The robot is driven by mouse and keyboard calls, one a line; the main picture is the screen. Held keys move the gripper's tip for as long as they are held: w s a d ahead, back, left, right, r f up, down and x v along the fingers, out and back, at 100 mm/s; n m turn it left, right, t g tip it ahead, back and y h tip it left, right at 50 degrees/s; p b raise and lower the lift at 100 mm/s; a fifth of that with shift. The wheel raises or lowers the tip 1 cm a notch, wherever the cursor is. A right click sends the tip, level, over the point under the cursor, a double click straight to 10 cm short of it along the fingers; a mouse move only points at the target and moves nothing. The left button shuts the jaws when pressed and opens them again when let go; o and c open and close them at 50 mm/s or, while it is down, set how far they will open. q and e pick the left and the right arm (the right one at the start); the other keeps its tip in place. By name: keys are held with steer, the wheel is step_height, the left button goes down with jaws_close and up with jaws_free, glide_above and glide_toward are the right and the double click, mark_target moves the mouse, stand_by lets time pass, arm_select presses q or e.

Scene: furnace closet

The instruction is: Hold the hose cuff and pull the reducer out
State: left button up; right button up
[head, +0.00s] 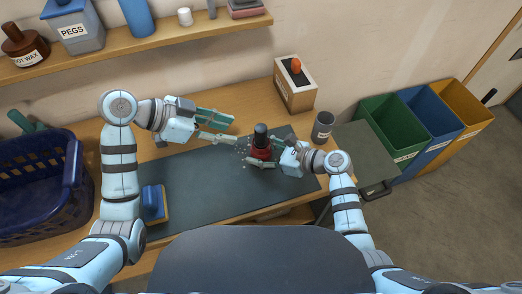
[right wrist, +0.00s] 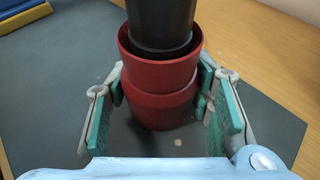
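The red cuff (head: 261,151) stands upright on the dark mat, with the black reducer (head: 261,130) sticking up out of its top. In the right wrist view the red cuff (right wrist: 158,88) is a stepped cylinder with a wide rim, and the black reducer (right wrist: 160,22) sits inside it. My right gripper (head: 263,156) has a finger on each side of the red cuff, and its teal pads (right wrist: 160,85) appear to touch it. My left gripper (head: 235,130) is open and empty, just left of the reducer and apart from it.
The dark mat (head: 205,195) carries pale specks around the cuff. A blue block (head: 152,201) lies at its left. A box with an orange knob (head: 296,90) and a grey cup (head: 322,126) stand behind right. A blue basket (head: 40,185) is far left; bins (head: 395,135) stand right.

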steer(key=o, duration=0.5)
